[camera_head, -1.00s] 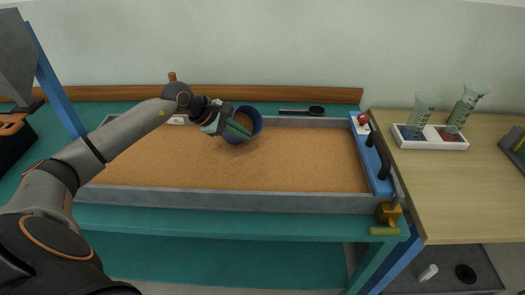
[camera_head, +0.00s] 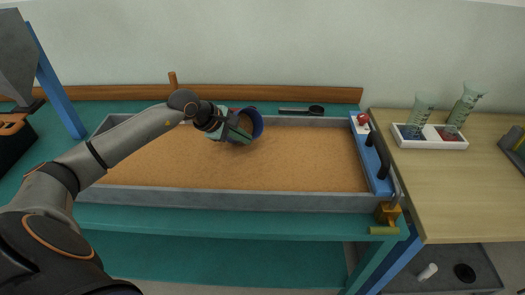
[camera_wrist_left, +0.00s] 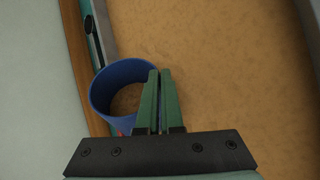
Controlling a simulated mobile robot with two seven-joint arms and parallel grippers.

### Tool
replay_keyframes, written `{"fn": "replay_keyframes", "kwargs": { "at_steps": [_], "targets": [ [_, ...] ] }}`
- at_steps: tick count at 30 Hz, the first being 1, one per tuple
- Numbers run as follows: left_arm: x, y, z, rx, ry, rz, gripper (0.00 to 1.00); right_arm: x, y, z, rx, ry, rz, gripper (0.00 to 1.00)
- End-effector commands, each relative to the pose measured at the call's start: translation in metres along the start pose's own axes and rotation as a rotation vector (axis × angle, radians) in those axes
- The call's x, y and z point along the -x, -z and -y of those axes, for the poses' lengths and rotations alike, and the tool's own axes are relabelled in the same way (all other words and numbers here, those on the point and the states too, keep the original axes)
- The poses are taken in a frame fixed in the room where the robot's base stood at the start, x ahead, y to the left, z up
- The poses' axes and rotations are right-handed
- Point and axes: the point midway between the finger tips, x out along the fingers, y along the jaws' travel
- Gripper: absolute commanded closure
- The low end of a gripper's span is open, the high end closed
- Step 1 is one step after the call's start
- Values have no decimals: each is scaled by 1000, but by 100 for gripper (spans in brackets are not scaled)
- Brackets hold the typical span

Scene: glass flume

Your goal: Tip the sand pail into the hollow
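A separate hollow in the sand is not clear; the surface looks nearly even. My right gripper is out of view.
A black scoop-like tool (camera_head: 316,110) lies behind the tray. A blue end panel (camera_head: 372,158) with a red knob closes the tray's right end. A wooden table (camera_head: 430,190) holds a white holder (camera_head: 458,145) with two glass vessels.

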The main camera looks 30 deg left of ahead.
Motion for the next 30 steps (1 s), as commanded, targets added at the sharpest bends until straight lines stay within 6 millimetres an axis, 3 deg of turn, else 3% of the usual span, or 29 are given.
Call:
{"fn": "replay_keyframes", "kwargs": {
  "at_steps": [30],
  "targets": [
    [-4,-2,4,-89,-38,-95,100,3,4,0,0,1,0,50]
  ]
}}
